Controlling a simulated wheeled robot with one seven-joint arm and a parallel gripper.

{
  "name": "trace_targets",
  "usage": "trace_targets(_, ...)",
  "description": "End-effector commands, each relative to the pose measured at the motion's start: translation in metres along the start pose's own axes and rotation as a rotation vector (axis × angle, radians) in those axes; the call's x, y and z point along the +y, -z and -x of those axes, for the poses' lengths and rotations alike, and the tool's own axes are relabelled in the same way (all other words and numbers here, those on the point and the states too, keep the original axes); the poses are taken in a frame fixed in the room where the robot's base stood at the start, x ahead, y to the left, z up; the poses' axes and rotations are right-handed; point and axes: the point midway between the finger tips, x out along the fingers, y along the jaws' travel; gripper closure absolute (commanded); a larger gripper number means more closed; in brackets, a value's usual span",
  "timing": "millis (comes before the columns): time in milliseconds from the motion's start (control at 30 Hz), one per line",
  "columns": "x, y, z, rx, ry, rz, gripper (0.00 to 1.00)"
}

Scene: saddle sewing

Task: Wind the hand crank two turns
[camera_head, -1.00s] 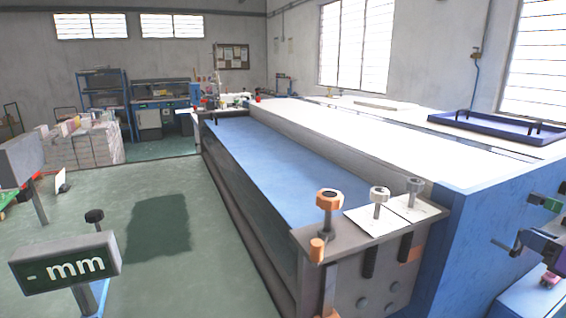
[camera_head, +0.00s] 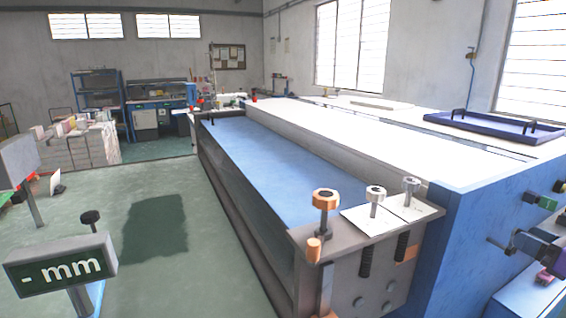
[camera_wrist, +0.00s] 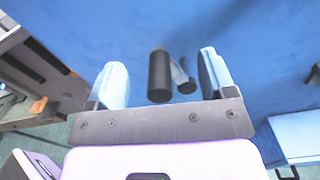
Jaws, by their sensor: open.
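The hand crank (camera_wrist: 160,76) shows in the wrist view against a blue panel. It has a thick black cylinder, a pale grey link and a second, smaller dark cylinder (camera_wrist: 186,82). My gripper (camera_wrist: 160,58) is open, with one pale finger on each side of the crank's black parts. The thick cylinder lies nearer the left finger, with a visible gap to both fingers. I cannot tell how deep it sits between them. In the head view, dark mechanical parts (camera_head: 530,243) show at the right edge by the blue machine side; which of them is the crank is unclear.
The long machine has a blue bed (camera_head: 255,165) and a blue end panel (camera_head: 465,225). Knobbed screws (camera_head: 326,200) stand on its front corner. An "mm" sign (camera_head: 62,265) stands at left. Open green floor (camera_head: 155,225) lies between. A blue tray (camera_head: 490,125) rests behind.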

Motion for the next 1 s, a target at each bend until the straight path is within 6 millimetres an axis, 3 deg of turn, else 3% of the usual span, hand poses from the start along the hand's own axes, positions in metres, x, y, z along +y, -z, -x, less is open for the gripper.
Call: trace_targets(1000, 0.0, 0.0, 0.07, 0.0, 0.001, 0.0, 0.23)
